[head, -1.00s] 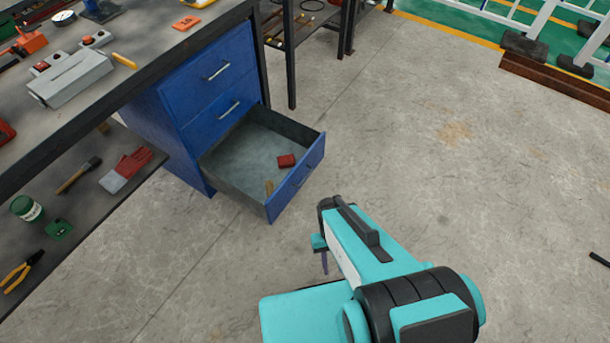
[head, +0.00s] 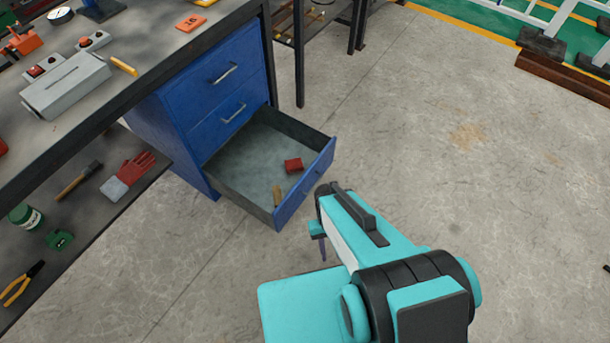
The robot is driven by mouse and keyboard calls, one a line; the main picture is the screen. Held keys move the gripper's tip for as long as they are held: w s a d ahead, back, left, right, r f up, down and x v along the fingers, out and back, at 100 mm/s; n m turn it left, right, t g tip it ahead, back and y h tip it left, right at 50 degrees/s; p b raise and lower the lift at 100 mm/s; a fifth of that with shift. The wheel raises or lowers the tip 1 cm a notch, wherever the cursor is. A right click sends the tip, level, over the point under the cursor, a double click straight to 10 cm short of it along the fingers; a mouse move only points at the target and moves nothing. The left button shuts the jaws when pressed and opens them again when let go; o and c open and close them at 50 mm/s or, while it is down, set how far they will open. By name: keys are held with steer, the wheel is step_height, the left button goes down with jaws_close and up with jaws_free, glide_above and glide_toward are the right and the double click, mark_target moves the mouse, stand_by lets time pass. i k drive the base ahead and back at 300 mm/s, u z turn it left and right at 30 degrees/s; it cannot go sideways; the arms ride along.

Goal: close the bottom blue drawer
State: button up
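The bottom blue drawer (head: 306,187) is pulled far out of the blue cabinet (head: 188,122) under the workbench. Inside its grey tray lie a red block (head: 293,165) and a small tan piece (head: 277,196). The two drawers above it are shut, each with a silver handle. My teal arm reaches up from the bottom of the head view, and its end is just in front of the drawer's front panel, near its lower right. My gripper (head: 319,240) shows only in small part, beyond the arm. Its fingers are mostly hidden, and I cannot tell whether it touches the drawer.
The workbench (head: 150,80) holds a grey switch box (head: 65,85) and small tools. A lower shelf (head: 95,215) at left holds a hammer, glove, green can and pliers. A dark rack (head: 299,60) stands behind the cabinet.

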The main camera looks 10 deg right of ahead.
mark_target(245, 169)
steer(key=i, duration=0.55)
steer(key=u, duration=0.4)
steer(key=k, duration=1.4)
steer(key=u, duration=0.9)
steer(key=i, duration=1.1)
steer(key=z, duration=0.3)
